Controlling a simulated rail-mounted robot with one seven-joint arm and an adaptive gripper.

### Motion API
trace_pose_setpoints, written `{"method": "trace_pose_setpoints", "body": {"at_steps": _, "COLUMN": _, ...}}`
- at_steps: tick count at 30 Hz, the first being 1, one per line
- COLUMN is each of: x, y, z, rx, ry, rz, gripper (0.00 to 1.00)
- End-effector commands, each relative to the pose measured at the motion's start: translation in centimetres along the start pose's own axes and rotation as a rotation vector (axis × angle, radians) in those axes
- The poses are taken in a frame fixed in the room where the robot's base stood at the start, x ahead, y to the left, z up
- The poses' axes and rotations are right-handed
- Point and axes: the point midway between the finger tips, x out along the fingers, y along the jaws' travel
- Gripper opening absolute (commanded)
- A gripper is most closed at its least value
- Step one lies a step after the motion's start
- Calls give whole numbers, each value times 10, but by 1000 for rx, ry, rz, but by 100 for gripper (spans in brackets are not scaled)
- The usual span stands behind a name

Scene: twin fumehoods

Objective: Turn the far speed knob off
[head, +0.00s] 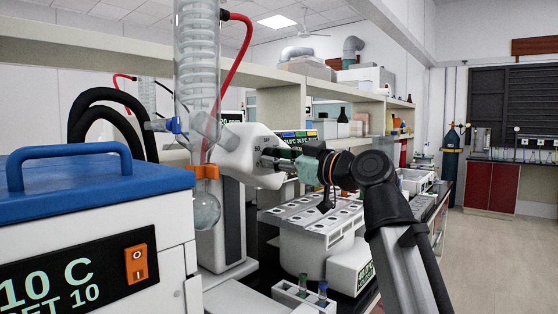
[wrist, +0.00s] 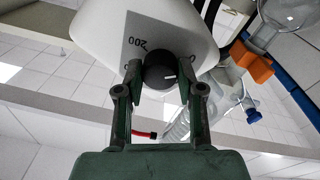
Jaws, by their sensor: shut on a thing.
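The far speed knob (wrist: 158,73) is a dark round knob with a white pointer mark, on a grey panel marked "200" on a white instrument housing (wrist: 145,18). My gripper (wrist: 161,84) has its two dark green fingers on either side of the knob in the wrist view and is shut on it. In the head view my gripper (head: 306,166) reaches in from the right against the white instrument head (head: 252,148). The knob is not clearly visible there, and the panel's other markings are partly hidden by the fingers.
A glass condenser (head: 197,70) with an orange clip (head: 204,172) and a round flask (head: 206,211) stands left of the instrument head. A blue-topped chiller (head: 95,175) fills the near left. A white block with wells (head: 310,228) lies below my arm.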

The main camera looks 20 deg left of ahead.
Motion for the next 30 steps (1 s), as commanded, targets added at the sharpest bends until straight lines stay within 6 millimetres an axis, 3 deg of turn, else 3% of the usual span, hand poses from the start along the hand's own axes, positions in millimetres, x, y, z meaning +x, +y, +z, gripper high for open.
{"method": "trace_pose_setpoints", "body": {"at_steps": 2, "x": 0, "y": 0, "z": 0, "rx": 0, "ry": 0, "rz": 0, "gripper": 3}}
{"method": "trace_pose_setpoints", "body": {"at_steps": 3, "x": 0, "y": 0, "z": 0, "rx": 0, "ry": 0, "rz": 0, "gripper": 41}}
{"method": "trace_pose_setpoints", "body": {"at_steps": 5, "x": 0, "y": 0, "z": 0, "rx": 0, "ry": 0, "rz": 0, "gripper": 62}}
{"method": "trace_pose_setpoints", "body": {"at_steps": 19, "x": -9, "y": 0, "z": 1, "rx": 1, "ry": 0, "rz": 2, "gripper": 63}}
{"method": "trace_pose_setpoints", "body": {"at_steps": 30, "x": -74, "y": 0, "z": 1, "rx": 0, "ry": -1, "rz": 4, "gripper": 63}}
